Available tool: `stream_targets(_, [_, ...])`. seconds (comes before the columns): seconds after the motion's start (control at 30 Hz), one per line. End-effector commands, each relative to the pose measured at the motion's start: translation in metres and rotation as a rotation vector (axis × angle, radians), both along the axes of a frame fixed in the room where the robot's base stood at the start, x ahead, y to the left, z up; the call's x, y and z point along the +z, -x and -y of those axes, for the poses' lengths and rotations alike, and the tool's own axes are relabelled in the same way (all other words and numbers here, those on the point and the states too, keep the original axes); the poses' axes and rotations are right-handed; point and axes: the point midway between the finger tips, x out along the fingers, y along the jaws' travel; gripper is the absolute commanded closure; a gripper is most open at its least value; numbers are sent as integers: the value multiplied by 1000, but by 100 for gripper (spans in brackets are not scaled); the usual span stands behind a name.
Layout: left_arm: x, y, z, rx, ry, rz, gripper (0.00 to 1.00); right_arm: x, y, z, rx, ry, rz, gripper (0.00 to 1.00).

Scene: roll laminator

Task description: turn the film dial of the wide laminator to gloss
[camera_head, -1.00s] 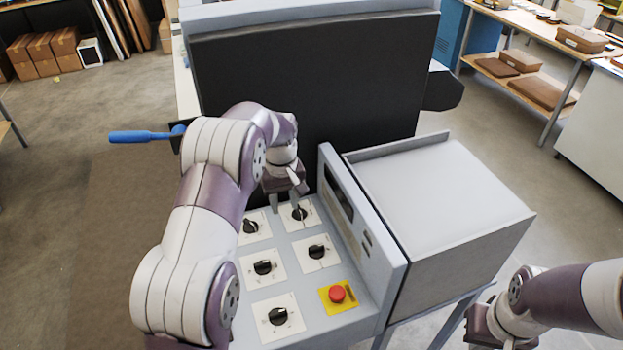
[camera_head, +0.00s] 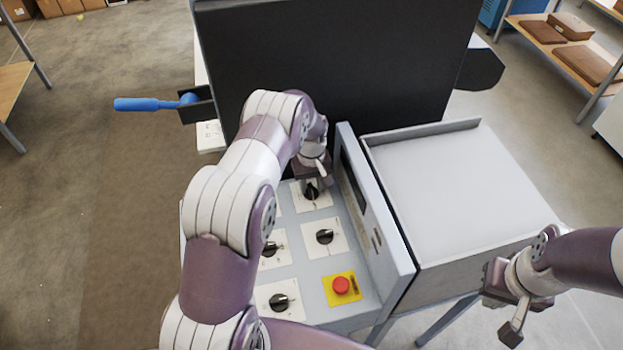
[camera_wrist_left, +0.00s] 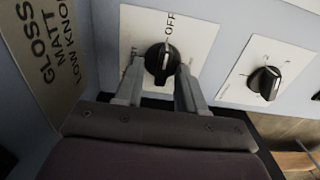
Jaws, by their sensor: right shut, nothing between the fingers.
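The wide laminator's sloped grey control panel (camera_head: 300,262) carries several black dials on white plates. My left gripper (camera_head: 312,188) is at the upper right dial (camera_head: 311,193), next to the upright display panel. In the left wrist view, its two fingers (camera_wrist_left: 158,80) are apart, one on each side of this black dial (camera_wrist_left: 160,60), whose plate reads OFF at the top. The fingers partly hide the plate's lower lettering. A beige legend (camera_wrist_left: 48,55) at the left reads GLOSS, MATT and LOW. My right gripper (camera_head: 514,328) is shut and empty, right of the machine.
A red button (camera_head: 340,285) on a yellow plate sits at the panel's lower right. Other dials (camera_head: 325,237) are close below the left gripper. A blue handle (camera_head: 150,104) sticks out at the left. The grey box (camera_head: 455,190) stands right of the panel.

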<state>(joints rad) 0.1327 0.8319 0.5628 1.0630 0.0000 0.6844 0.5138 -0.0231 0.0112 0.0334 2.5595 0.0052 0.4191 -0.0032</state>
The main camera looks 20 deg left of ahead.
Motion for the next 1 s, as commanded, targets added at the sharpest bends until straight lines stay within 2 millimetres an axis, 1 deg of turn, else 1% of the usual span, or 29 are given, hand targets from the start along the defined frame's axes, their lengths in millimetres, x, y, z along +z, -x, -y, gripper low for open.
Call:
stream_targets(0.27, [-3, 0, 0, 0, -1, 1, 61, 0, 0, 0, 0, 0, 0, 100])
stream_targets(0.4, [-3, 0, 0, 0, -1, 1, 100, 0, 0, 0, 0, 0, 0, 100])
stream_targets(0.77, [-3, -1, 0, -17, -1, 3, 100, -2, 0, 0, 0, 0, 0, 100])
stream_targets(1.0, [-5, -1, 0, -123, 0, 5, 100, -15, 0, 0, 0, 0, 0, 100])
